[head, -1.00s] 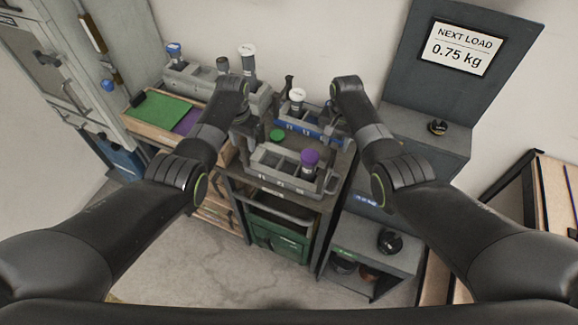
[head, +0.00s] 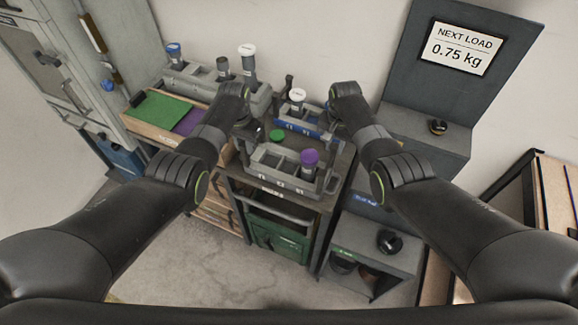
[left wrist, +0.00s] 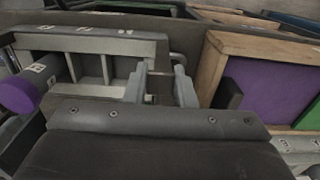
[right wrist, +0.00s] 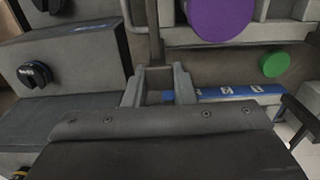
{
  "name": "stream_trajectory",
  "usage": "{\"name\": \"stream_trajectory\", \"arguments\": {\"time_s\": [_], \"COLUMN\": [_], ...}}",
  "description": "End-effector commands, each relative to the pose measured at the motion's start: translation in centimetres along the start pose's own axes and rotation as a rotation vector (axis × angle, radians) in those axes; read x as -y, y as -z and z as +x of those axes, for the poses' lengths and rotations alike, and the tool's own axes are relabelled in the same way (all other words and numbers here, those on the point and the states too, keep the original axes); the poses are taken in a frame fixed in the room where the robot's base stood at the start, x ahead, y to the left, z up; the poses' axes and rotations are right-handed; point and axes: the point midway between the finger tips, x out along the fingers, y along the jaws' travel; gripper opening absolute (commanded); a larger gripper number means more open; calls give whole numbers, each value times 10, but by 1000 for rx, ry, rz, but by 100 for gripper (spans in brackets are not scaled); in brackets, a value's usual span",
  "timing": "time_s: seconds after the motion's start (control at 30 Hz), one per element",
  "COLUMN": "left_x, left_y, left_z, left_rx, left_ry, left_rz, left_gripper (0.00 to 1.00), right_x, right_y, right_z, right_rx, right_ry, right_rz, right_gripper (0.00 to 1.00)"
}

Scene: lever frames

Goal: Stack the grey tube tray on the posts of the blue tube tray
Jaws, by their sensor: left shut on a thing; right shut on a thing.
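The grey tube tray (head: 268,162) is at the front of the dark cart top, with a purple-capped tube (head: 310,158) at its right end. The blue tube tray (head: 325,134) is behind it, with a white-capped tube (head: 298,95). My left gripper (left wrist: 160,85) is shut on the grey tray's left end, where the left wrist view shows its handle between the fingers. My right gripper (right wrist: 158,85) is shut on the grey tray's right end. In the head view my arms partly hide both grips. I cannot tell whether the tray touches the cart top.
A green cap (head: 277,135) is between the two trays. A larger grey rack (head: 200,82) with several tubes stands at the back left, near a wooden tray with a green panel (head: 160,110). A grey cabinet (head: 405,128) with a black knob stands at the right.

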Motion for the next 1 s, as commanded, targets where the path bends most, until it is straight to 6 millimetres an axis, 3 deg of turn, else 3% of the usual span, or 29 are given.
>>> {"name": "stream_trajectory", "arguments": {"time_s": [0.47, 1.0], "left_x": [6, 7], "left_y": [-1, -2], "left_z": [-8, -48], "left_rx": [0, 3], "left_ry": [9, 12], "left_rz": [-5, -7], "left_gripper": [0, 0], "right_x": [-4, -6], "right_y": [3, 3], "right_z": [-8, -48], "right_rx": [-4, -4], "right_ry": [-7, -12], "right_rz": [3, 4], "right_gripper": [0, 0]}}
